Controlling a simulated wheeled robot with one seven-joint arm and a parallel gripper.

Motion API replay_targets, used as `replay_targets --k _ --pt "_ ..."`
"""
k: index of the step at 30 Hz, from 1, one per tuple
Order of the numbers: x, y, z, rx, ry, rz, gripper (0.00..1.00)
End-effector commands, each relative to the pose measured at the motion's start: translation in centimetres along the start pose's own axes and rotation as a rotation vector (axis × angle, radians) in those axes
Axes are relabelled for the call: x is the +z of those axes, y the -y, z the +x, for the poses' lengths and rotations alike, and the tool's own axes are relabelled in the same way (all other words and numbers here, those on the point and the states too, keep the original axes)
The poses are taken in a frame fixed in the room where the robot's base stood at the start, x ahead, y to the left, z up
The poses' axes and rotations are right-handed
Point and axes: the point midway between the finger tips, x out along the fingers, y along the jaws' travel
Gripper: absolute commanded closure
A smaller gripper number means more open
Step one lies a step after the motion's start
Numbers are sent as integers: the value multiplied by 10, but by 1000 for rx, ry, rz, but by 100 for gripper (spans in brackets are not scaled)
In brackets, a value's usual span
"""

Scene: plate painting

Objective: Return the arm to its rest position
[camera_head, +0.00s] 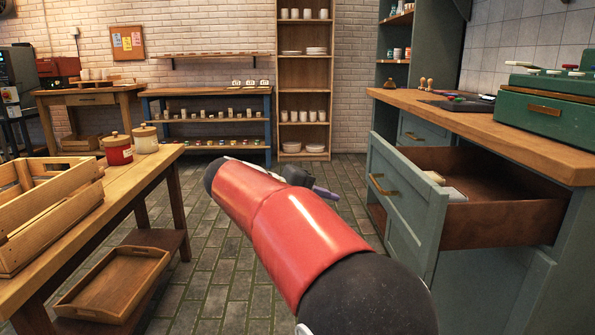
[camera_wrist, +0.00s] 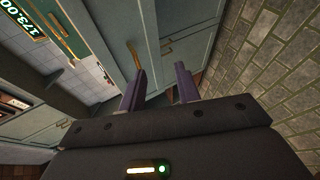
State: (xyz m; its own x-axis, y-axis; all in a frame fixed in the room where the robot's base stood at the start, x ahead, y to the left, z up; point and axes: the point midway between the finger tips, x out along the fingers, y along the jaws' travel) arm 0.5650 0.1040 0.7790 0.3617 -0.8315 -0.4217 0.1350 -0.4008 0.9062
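My red and black arm (camera_head: 290,230) reaches forward from the bottom of the head view over the tiled floor. My gripper (camera_head: 322,192) is mostly hidden behind the arm there; only a purple finger shows. In the wrist view my gripper (camera_wrist: 160,85) has its two purple fingers apart with nothing seen between them. Green cabinet fronts with brass handles lie beyond the fingertips.
An open drawer (camera_head: 500,215) of the green cabinet juts out right of my arm, with small pale items inside. A wooden table (camera_head: 150,170) with a crate (camera_head: 45,215) and two lidded jars stands at left. Floor between is clear.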

Motion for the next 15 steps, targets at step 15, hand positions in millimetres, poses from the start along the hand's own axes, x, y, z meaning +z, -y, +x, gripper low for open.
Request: replay_targets --k 15 --pt "183 8 62 -640 -34 160 67"
